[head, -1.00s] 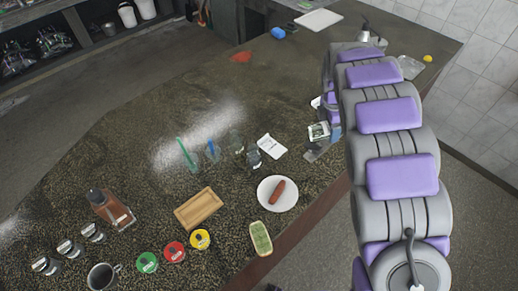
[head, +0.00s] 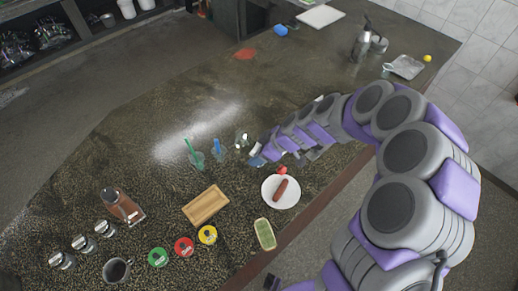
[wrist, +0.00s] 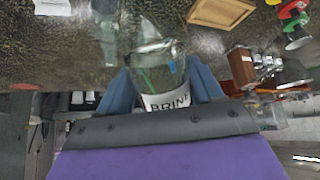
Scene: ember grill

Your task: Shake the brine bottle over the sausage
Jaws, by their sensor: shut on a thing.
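The sausage (head: 281,188) lies on a white round plate (head: 292,201) near the counter's front edge in the head view. My gripper (head: 255,159) is behind and left of the plate, not above the sausage. In the wrist view my gripper's blue fingers (wrist: 163,88) are shut on the clear glass brine bottle (wrist: 166,101), whose label reads "BRINE". The bottle's lower end is hidden by my gripper's body. In the head view I cannot clearly tell the bottle from the glassware near the fingers. The sausage is not visible in the wrist view.
A wooden board (head: 206,205), a green dish (head: 265,233), and green, red and yellow lidded jars (head: 184,247) stand near the plate. Glasses with green (head: 194,157) and blue (head: 217,148) sticks stand left of my gripper. The counter behind them is mostly clear.

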